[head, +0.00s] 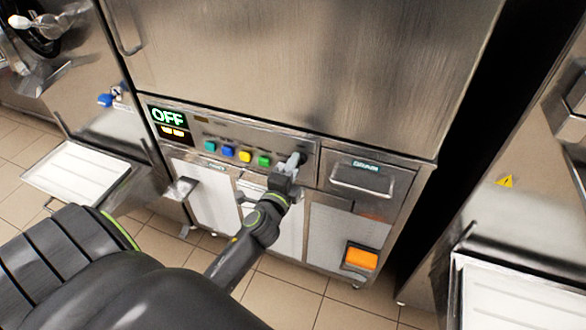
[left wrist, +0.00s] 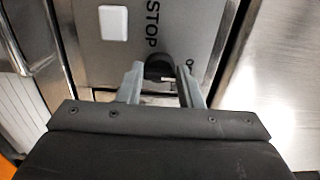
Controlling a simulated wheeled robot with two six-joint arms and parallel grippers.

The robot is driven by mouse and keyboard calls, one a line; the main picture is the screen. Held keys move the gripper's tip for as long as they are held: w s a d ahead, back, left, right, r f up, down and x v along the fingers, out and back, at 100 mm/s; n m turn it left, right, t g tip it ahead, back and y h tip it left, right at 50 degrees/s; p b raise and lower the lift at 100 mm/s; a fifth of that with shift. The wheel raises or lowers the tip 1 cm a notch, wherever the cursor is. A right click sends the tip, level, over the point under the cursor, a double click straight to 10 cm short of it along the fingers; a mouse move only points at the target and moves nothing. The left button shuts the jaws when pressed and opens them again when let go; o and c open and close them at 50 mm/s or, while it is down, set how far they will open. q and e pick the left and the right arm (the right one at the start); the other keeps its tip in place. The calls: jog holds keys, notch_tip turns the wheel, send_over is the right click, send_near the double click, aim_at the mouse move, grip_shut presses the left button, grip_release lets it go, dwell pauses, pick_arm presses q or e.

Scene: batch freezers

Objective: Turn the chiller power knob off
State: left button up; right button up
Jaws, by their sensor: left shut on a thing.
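The chiller (head: 290,60) is a large steel cabinet with a control strip. Its display (head: 167,117) shows "OFF" in green letters. My left gripper (head: 294,161) is at the right end of the strip, beside the coloured buttons, and hides the knob in the head view. In the left wrist view, the dark round knob (left wrist: 159,65) sits between the fingertips of my left gripper (left wrist: 160,80), which is shut on it. The word "STOP" (left wrist: 152,24) is printed on the panel by the knob. My right gripper is not in view.
Several coloured buttons (head: 236,152) line the strip left of the gripper. A drawer (head: 362,180) with a bar handle is right of it. An orange switch (head: 361,258) sits low on the cabinet. Other steel machines stand left and right, with a white tray (head: 82,172) at left.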

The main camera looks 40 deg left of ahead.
pick_arm(q)
jog(key=shift+w+r, duration=0.1)
jog(key=shift+r, duration=0.1)
jog(key=o, duration=0.8)
jog(key=shift+w+d, duration=0.1)
jog(key=shift+o, duration=0.9)
jog(key=shift+w+f, duration=0.1)
jog(key=shift+d+f, duration=0.1)
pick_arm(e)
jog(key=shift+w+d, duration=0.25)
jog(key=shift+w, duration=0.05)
pick_arm(q)
jog(key=b+v, duration=0.1)
jog(key=v, duration=1.6)
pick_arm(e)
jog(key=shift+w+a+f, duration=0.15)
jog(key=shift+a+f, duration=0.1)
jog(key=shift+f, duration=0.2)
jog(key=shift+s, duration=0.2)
